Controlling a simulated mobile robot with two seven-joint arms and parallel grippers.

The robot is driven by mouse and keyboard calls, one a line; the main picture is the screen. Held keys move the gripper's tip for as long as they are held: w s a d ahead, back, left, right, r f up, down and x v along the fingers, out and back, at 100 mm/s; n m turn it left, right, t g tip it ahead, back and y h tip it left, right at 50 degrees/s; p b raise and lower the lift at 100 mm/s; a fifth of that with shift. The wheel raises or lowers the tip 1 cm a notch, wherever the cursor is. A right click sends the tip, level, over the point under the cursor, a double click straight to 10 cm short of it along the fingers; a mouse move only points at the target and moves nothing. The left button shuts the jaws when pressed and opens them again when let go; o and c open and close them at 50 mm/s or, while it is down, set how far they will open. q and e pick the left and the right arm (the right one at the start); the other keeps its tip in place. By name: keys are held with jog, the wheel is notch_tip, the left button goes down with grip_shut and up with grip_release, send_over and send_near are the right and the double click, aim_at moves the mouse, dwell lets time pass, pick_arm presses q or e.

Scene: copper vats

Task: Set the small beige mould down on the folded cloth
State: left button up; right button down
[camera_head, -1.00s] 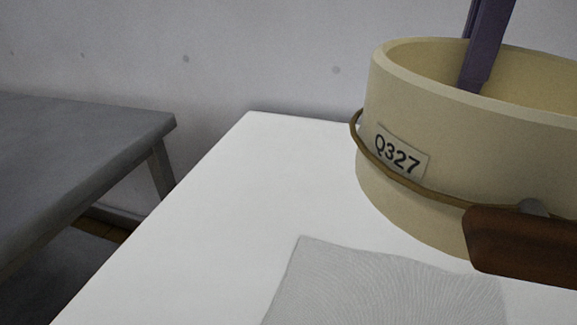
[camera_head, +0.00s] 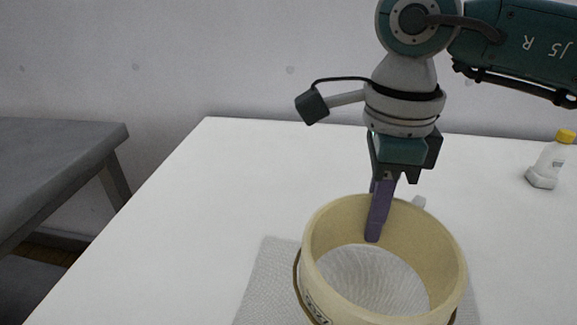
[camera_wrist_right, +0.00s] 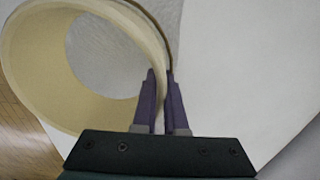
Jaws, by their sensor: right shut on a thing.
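The beige mould (camera_head: 448,262) is a round, open ring with a brown wire around its outside and a partly visible label at its lower front. It is over the grey folded cloth (camera_head: 262,282), which shows through its open middle. I cannot tell whether its lower edge touches the cloth. My right gripper (camera_head: 380,212) is shut on the mould's far wall, with one purple finger inside and the other mostly hidden behind. In the right wrist view the fingers (camera_wrist_right: 160,80) straddle the wall of the mould (camera_wrist_right: 35,55). My left gripper is not in view.
A clear bottle with a yellow cap (camera_head: 549,163) stands at the right. A grey table (camera_head: 55,160) stands apart at the left. A plain wall is behind.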

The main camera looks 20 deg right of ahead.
notch_tip(320, 180, down, 2)
jog(key=shift+f, duration=0.1)
jog(key=shift+f+b, duration=0.6)
jog(key=shift+b, duration=0.1)
jog(key=c, duration=1)
grip_release()
jog(key=shift+o, duration=0.2)
jog(key=shift+r, duration=0.1)
